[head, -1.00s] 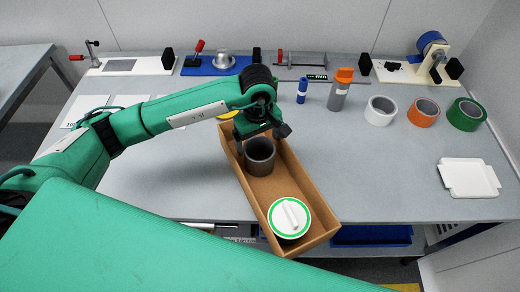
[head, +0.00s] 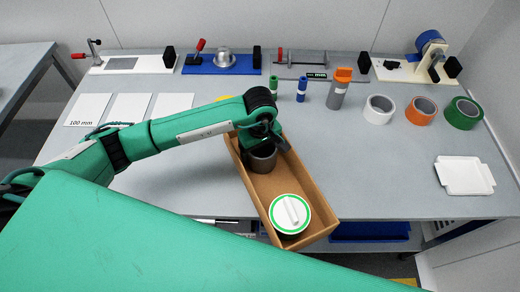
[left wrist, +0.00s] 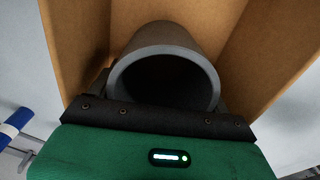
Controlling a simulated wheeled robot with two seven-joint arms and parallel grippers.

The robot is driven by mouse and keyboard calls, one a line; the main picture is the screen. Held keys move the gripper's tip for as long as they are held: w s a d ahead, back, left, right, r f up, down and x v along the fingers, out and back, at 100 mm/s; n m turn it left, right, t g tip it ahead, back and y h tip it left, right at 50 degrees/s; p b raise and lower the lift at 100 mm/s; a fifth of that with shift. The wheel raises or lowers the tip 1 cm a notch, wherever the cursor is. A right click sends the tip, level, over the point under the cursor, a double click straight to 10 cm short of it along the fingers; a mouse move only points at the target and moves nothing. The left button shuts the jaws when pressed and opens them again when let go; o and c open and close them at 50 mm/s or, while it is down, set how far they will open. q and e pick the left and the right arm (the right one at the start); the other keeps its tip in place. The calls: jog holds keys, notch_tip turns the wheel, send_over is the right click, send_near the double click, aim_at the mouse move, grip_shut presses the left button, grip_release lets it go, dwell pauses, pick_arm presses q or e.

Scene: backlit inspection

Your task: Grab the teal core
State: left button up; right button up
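A dark grey hollow tube (head: 263,160) stands upright in the far part of a cardboard box (head: 318,207). I see no clearly teal core; the tube looks grey. My left gripper (head: 263,146) is over the tube from above and hides much of it. In the left wrist view the tube's open rim (left wrist: 165,55) lies between my two dark fingers, which are spread about as wide as the tube. Contact cannot be made out. A small green cylinder (head: 273,86) and a blue one (head: 301,88) stand at the back. My right gripper is not in view.
A white-topped, green-ringed round container (head: 290,214) sits in the box's near end. The table between box and tray is clear.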

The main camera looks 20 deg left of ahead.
pick_arm(q)
jog(key=shift+r, duration=0.45)
notch_tip(320, 180, up, 19)
jog(key=b, duration=0.3)
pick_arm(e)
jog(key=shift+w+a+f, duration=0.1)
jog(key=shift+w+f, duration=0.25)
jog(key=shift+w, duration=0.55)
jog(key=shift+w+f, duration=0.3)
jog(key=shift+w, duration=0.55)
